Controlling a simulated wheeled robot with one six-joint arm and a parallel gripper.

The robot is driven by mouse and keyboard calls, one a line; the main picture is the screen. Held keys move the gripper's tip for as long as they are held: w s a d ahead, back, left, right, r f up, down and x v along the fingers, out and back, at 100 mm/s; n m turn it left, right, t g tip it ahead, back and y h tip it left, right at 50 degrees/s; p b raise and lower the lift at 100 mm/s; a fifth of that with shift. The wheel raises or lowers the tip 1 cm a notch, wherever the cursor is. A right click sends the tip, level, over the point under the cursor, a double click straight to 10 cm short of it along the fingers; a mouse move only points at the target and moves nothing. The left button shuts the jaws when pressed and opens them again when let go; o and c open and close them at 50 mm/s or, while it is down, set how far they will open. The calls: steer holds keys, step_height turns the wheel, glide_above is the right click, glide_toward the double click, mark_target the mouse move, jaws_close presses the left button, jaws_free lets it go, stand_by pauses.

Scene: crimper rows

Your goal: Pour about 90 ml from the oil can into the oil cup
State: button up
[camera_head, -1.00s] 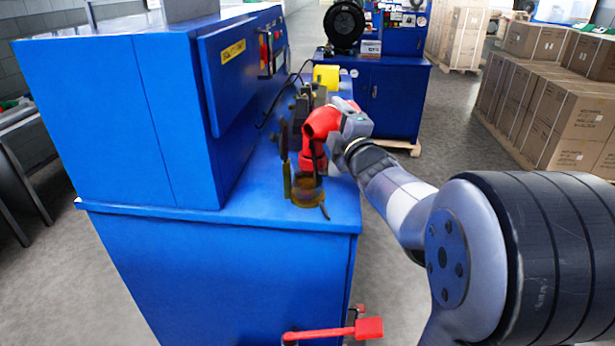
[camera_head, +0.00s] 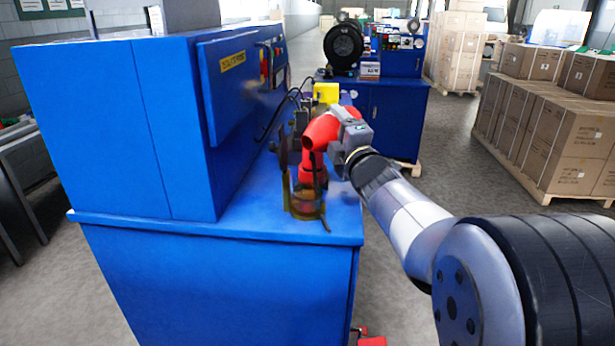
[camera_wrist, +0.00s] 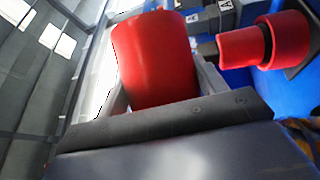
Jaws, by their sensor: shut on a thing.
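My gripper (camera_head: 347,130) is shut on the red oil can (camera_head: 322,129), also seen between the fingers in the wrist view (camera_wrist: 155,60). In the head view the can is tipped over, its open end toward the left. It is held above the oil cup (camera_head: 307,208), a clear amber vessel standing near the front right of the blue bench top. Darker liquid seems to show low in the cup. I cannot make out a stream or the liquid's level exactly.
The blue bench top (camera_head: 245,222) carries a tall blue cabinet (camera_head: 115,130) on its left. A red part (camera_wrist: 265,42) and a yellow block (camera_head: 326,92) are close by the can. Boxes (camera_head: 555,130) stand at right; grey floor is open between.

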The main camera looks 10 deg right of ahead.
steer(key=shift+s+a+r+n+t+b, duration=0.1)
steer(key=shift+r+n+t+b, duration=0.4)
steer(key=shift+b, duration=0.55)
steer(key=p, duration=0.3)
steer(key=shift+m+g, duration=0.3)
steer(key=shift+g, duration=0.1)
steer(key=p, duration=0.1)
steer(key=m+p, duration=0.1)
steer(key=p, duration=0.1)
steer(key=shift+d+f+m+g, duration=0.2)
steer(key=shift+f+m+g, duration=0.1)
steer(key=shift+g, duration=0.1)
steer(key=shift+m+h+p, duration=0.3)
steer(key=shift+h+p, duration=0.1)
steer(key=shift+p, duration=0.7)
steer(key=shift+f+p, duration=0.15)
steer(key=shift+p, duration=0.2)
steer(key=shift+f, duration=0.35)
steer(key=shift+r+m+g+p, duration=0.4)
steer(key=shift+m+p, duration=0.2)
steer(key=shift+p, duration=0.6)
